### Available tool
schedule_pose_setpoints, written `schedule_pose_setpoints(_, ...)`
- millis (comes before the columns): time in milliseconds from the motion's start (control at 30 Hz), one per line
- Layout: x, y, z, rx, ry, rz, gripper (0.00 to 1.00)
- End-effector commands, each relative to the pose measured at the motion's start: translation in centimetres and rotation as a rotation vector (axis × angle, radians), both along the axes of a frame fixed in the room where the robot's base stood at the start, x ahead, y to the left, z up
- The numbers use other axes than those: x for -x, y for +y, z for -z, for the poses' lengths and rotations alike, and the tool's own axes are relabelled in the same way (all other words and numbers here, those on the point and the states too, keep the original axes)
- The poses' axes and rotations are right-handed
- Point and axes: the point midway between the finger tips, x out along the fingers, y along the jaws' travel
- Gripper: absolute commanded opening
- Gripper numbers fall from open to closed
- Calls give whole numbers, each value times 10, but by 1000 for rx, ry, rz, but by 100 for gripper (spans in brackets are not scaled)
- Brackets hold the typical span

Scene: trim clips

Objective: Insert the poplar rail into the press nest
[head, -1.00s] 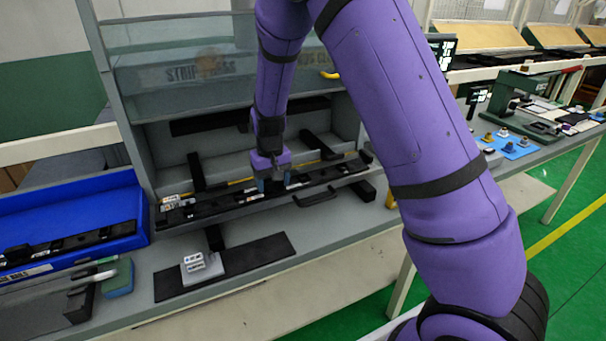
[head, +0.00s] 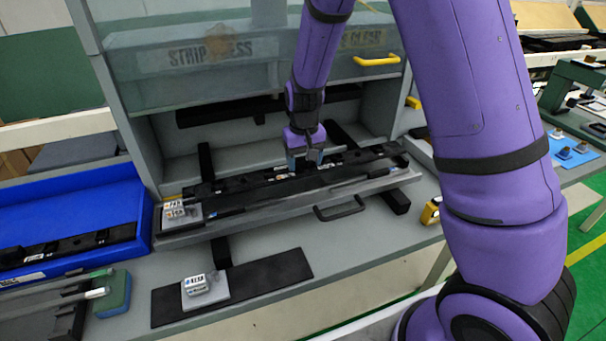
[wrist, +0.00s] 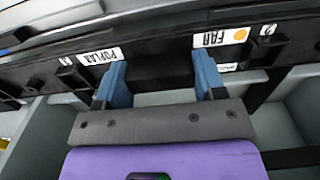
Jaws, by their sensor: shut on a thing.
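The poplar rail is a long black bar with a white POPLAR label (wrist: 98,56) and a FAR label with an orange dot in the wrist view. In the head view the rail (head: 240,183) lies along the pulled-out press tray (head: 290,203), below the press's clear guard. My gripper (head: 306,158), with blue fingertips, is shut on the rail near its middle; it also shows in the wrist view (wrist: 160,80). My fingers partly hide the rail. I cannot tell whether it is fully seated in the nest.
A blue bin (head: 70,205) at left holds another dark labelled bar (head: 68,245). A black handle (head: 340,208) projects from the tray front. A black mat (head: 265,280) with a small grey-white block (head: 205,287) lies in front. A green sponge block (head: 115,295) is at lower left.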

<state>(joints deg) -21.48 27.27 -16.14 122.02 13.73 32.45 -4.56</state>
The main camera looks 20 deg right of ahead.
Motion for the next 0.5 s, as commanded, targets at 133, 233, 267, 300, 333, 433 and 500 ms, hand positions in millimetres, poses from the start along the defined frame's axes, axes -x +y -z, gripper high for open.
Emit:
schedule_pose_setpoints(133, 0, 0, 11, 0, -1, 0, 31)
schedule_pose_setpoints(233, 0, 0, 18, 0, 0, 0, 31)
schedule_pose_setpoints(267, 0, 0, 21, 0, 0, 0, 31)
schedule_pose_setpoints(300, 0, 0, 26, 0, 1, 0, 31)
schedule_pose_setpoints(333, 0, 0, 31, 0, 1, 0, 31)
schedule_pose_setpoints(433, 0, 0, 44, 0, 1, 0, 31)
schedule_pose_setpoints(500, -1, 0, 48, 0, -1, -1, 31)
